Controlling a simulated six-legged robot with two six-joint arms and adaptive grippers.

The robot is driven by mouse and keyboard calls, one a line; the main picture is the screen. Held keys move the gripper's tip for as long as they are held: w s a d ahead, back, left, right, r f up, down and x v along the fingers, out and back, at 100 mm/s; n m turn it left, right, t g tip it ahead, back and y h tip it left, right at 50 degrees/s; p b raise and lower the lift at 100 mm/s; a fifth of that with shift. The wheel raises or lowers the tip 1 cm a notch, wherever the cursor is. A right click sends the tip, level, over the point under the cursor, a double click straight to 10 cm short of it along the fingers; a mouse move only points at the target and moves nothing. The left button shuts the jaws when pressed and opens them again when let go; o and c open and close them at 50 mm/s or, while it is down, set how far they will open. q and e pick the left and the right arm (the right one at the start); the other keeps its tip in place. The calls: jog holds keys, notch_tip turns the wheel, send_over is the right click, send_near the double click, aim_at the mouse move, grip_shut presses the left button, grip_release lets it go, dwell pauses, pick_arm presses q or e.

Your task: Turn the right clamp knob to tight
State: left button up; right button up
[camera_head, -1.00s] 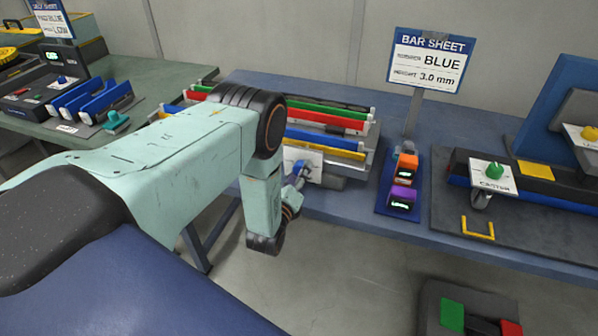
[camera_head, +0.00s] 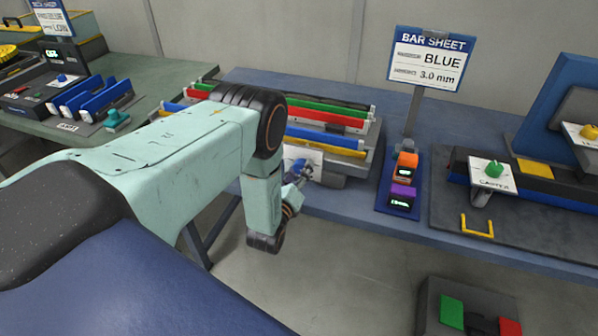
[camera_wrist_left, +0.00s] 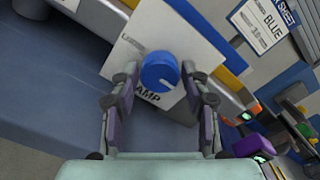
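A blue round knob (camera_wrist_left: 160,72) sits on a white plate (camera_wrist_left: 185,35) whose label is partly hidden and ends in "AMP". In the head view the same plate (camera_head: 314,158) stands at the front of the bar rack, and my left wrist covers much of it. My left gripper (camera_wrist_left: 161,70) is open, with one finger on each side of the knob. The fingertips are close to the knob; I cannot tell whether they touch it. The left gripper also shows small in the head view (camera_head: 303,172). My right gripper is out of view.
The rack of coloured bars (camera_head: 325,118) lies behind the plate on the blue table (camera_head: 265,85). Orange (camera_head: 405,164) and purple (camera_head: 402,197) display blocks stand to the right. Farther right is a green caster knob (camera_head: 494,169). A bar sheet sign (camera_head: 428,60) rises behind.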

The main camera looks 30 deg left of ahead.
pick_arm(q)
jog(key=shift+o, duration=1.1)
jog(key=v, duration=1.2)
